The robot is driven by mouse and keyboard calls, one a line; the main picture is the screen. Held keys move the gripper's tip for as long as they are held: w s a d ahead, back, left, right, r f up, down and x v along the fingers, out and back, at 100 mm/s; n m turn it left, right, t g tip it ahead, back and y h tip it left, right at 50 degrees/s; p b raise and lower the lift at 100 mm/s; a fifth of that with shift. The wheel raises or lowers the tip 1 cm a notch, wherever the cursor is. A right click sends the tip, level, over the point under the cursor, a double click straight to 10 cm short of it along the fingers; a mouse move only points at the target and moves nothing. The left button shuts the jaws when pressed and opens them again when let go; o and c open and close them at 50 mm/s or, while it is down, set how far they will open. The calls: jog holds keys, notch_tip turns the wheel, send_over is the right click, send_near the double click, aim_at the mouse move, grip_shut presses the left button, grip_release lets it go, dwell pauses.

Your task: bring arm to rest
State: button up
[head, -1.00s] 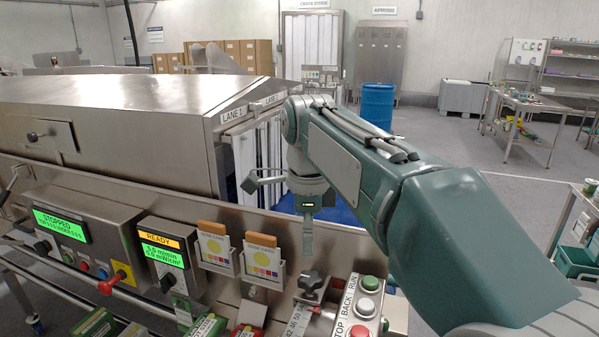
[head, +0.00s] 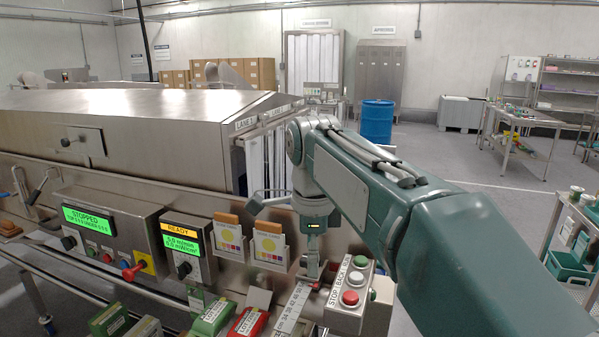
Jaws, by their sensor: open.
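My gripper (head: 293,199) hangs from the end of my green arm in the head view, in front of the steel tunnel's lane curtains. Its fingers are spread and I see nothing between them. It is above the front panel, just behind and over the button box (head: 352,282) with its red, white and green buttons. I cannot tell whether the gripper touches the panel.
The steel tunnel (head: 140,125) fills the left. A STOPPED display (head: 88,220) and a READY display (head: 182,245) stand on its front. Green and red boxes (head: 212,318) sit below. A blue barrel (head: 377,122) and a bench (head: 520,120) stand behind on open floor.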

jog(key=s+d+f+n+t, duration=0.2)
jog(key=s+d+f+n, duration=0.4)
jog(key=s+n, duration=0.3)
jog(key=s+d+f+n+t, duration=0.3)
jog(key=s+d+f+n, duration=0.2)
jog(key=s+d+n, duration=0.2)
jog(key=shift+s+d+f+n+t, duration=0.15)
jog(key=shift+s+f+n+t, duration=0.2)
jog(key=shift+s+n, duration=0.6)
